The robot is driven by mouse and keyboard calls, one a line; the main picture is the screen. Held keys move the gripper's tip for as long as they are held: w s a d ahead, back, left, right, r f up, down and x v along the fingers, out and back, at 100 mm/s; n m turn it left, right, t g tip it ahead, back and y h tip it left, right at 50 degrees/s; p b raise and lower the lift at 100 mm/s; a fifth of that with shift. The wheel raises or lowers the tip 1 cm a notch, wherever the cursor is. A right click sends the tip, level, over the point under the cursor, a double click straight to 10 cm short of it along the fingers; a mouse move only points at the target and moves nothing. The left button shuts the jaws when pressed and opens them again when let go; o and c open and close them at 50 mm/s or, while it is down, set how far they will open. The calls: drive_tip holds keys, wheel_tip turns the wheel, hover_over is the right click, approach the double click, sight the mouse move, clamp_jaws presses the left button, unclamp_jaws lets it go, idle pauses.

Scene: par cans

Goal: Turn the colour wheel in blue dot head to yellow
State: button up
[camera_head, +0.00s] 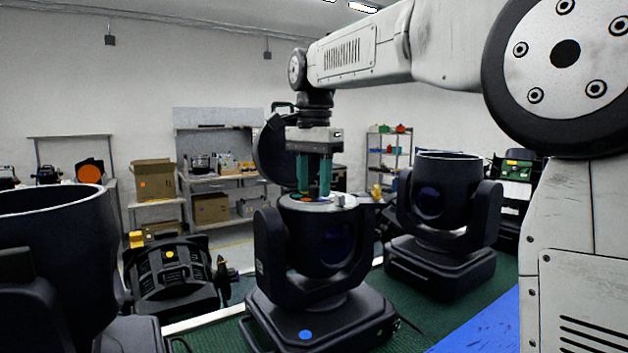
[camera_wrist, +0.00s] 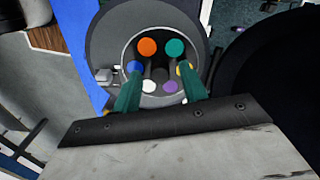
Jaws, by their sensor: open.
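The blue dot head (camera_head: 308,245) is a black moving-head lamp at the middle of the bench, with a blue dot (camera_head: 305,334) on its base. Its top is open and the lid (camera_head: 272,153) is swung up behind it. In the wrist view the colour wheel (camera_wrist: 159,73) lies inside the round opening. Its discs include orange (camera_wrist: 147,47), teal (camera_wrist: 175,48), blue (camera_wrist: 134,68), white (camera_wrist: 149,87) and purple (camera_wrist: 171,86).
Another black head (camera_head: 440,200) stands to the right and a large one (camera_head: 50,250) at the left front. A lamp with a yellow dot (camera_head: 168,270) sits behind on the left. Shelves with boxes (camera_head: 155,181) line the wall.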

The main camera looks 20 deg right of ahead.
drive_tip(key=shift+c, duration=0.3)
clamp_jaws()
